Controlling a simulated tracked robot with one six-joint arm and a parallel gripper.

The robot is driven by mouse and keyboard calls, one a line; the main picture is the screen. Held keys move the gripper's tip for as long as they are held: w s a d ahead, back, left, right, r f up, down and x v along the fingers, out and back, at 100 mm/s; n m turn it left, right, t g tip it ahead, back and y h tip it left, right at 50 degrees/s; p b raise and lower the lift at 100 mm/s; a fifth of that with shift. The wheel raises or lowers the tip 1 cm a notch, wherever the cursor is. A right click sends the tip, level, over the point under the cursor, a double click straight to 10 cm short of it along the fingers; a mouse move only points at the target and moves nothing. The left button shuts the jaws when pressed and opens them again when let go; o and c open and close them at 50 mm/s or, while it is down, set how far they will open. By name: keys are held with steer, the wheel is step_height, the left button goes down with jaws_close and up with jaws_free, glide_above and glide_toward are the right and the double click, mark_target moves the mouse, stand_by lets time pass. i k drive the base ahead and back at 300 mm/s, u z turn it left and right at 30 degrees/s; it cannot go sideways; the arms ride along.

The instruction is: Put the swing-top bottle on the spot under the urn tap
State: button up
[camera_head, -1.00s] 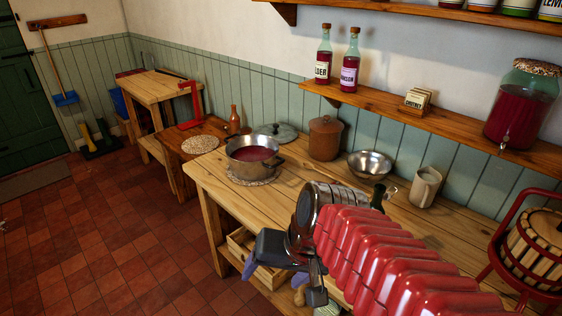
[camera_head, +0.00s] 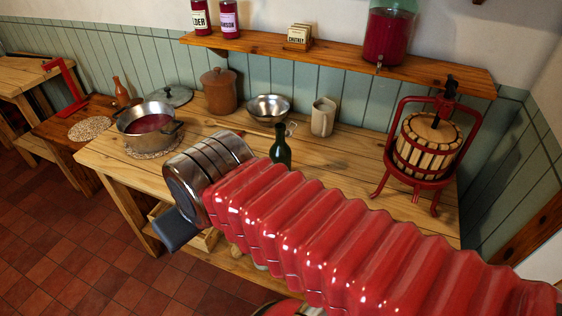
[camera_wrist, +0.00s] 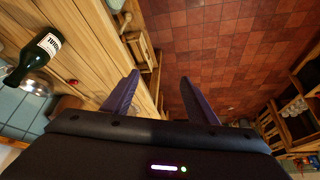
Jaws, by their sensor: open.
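A dark green bottle (camera_head: 281,150) stands upright on the workbench, partly hidden behind my red ribbed arm. In the wrist view the green bottle (camera_wrist: 38,58) shows at the upper left with a white label. No marked spot under the tap is clear. My gripper (camera_wrist: 160,98) is open and empty, its purple fingers over the bench edge and floor, apart from the bottle.
The workbench (camera_head: 335,165) holds a pot (camera_head: 147,128) of red liquid, a brown crock (camera_head: 219,91), a metal bowl (camera_head: 268,108), a jug (camera_head: 323,117) and a red fruit press (camera_head: 425,150). The wall shelf (camera_head: 340,60) overhangs the back. Bare wood lies between jug and press.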

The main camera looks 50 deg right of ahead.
mark_target(357, 160)
steer(key=z, duration=1.3)
steer(key=k, duration=0.8)
steer(key=u, duration=0.65)
steer(key=i, duration=1)
steer(key=u, duration=0.05)
